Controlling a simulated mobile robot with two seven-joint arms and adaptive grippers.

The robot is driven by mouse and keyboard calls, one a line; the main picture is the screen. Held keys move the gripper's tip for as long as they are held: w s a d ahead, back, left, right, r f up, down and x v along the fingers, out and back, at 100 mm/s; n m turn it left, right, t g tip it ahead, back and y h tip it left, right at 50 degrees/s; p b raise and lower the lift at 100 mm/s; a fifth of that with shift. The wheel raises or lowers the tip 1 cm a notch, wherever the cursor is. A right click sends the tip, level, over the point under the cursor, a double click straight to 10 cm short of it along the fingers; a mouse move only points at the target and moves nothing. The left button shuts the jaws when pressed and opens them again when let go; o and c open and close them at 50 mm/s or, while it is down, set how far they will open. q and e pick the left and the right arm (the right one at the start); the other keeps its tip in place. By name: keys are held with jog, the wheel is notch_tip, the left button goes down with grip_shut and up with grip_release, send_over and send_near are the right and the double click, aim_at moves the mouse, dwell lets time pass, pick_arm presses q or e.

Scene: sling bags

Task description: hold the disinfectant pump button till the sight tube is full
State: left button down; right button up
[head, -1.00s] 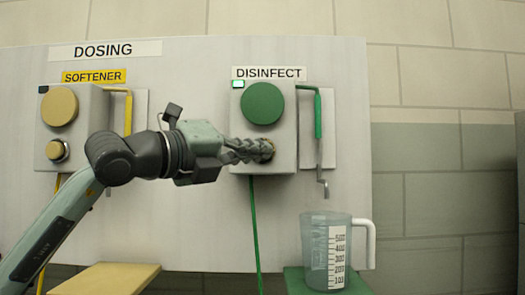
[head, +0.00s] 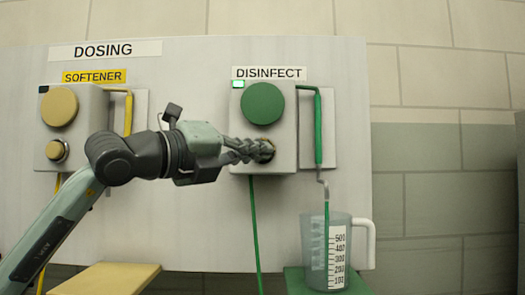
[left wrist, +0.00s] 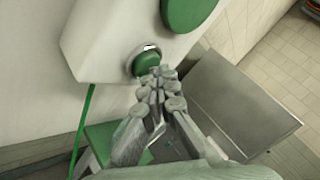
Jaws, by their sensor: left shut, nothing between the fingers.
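The disinfectant pump (head: 286,120) is a grey box under the DISINFECT label, with a large green disc (head: 263,103) on its face. Its pump button (head: 267,151) is low on the face, mostly behind my fingertips; in the left wrist view the green button (left wrist: 146,63) shows. My left gripper (head: 262,151) is shut and empty, its fingertips against the button as far as I can see. The sight tube (head: 318,130) right of the box is green down to its lower end. A thin green stream runs from the spout into the clear measuring jug (head: 314,240). My right gripper is not in view.
The softener pump (head: 75,125), with yellow parts, is on the same white board at left. The jug stands on a green shelf (head: 292,280). A yellow shelf (head: 105,278) is at lower left. A small green lamp (head: 238,85) is lit on the disinfectant pump.

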pick_arm(q)
jog(key=shift+s+b, duration=0.55)
jog(key=shift+s, duration=0.35)
jog(key=s+b, duration=0.2)
jog(key=s, duration=0.3)
dwell(0.5)
